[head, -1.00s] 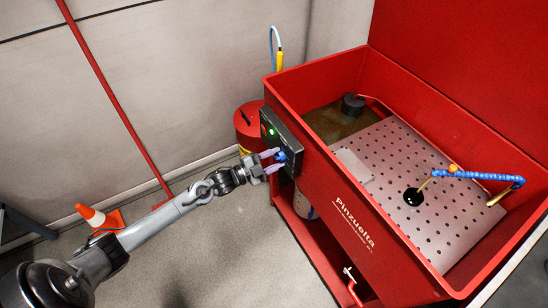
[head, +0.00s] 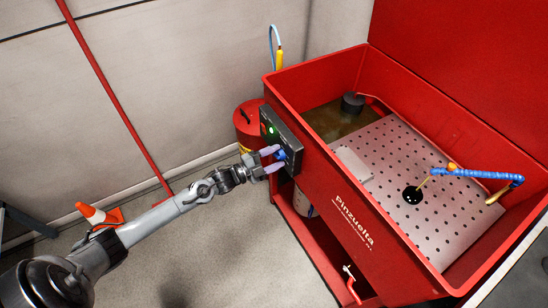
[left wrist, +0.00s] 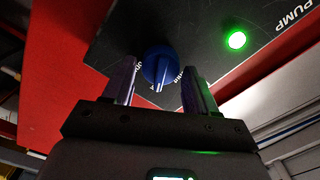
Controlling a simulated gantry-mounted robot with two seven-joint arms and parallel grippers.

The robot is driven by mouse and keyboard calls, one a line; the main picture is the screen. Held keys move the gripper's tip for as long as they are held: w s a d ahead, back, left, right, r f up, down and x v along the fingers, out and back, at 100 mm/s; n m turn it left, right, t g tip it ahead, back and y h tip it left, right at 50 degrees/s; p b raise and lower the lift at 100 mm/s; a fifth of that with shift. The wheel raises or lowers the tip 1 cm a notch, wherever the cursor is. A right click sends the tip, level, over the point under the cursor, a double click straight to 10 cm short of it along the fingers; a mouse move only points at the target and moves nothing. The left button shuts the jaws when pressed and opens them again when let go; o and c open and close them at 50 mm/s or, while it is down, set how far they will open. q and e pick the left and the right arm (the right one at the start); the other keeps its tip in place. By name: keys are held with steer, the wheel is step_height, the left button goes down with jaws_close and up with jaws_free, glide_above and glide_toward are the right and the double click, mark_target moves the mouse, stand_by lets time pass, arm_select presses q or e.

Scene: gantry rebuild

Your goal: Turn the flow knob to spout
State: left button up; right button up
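The flow knob (left wrist: 159,66) is a round blue knob on a black control panel (left wrist: 215,22). In the left wrist view its pale mark points toward the bottom of the picture. Lettering beside it is partly covered and I cannot read it. In the head view the knob (head: 281,155) is small and partly hidden by my fingers. My left gripper (left wrist: 159,78) is open, with one finger on each side of the knob and gaps visible between them. It also shows in the head view (head: 277,158) at the panel. My right gripper is in neither view.
The panel sits on the outer end of a red wash basin (head: 385,235). A green light (left wrist: 236,40) glows near the PUMP label. A red drum (head: 246,124) stands behind the panel.

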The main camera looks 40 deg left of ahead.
arm_select(q)
steer(key=shift+o, duration=0.8)
steer(key=shift+s, duration=0.1)
steer(key=shift+s+a, duration=0.15)
steer(key=shift+s, duration=0.15)
steer(key=p+v, duration=0.2)
steer(key=v, duration=0.8)
steer(key=shift+p, duration=0.4)
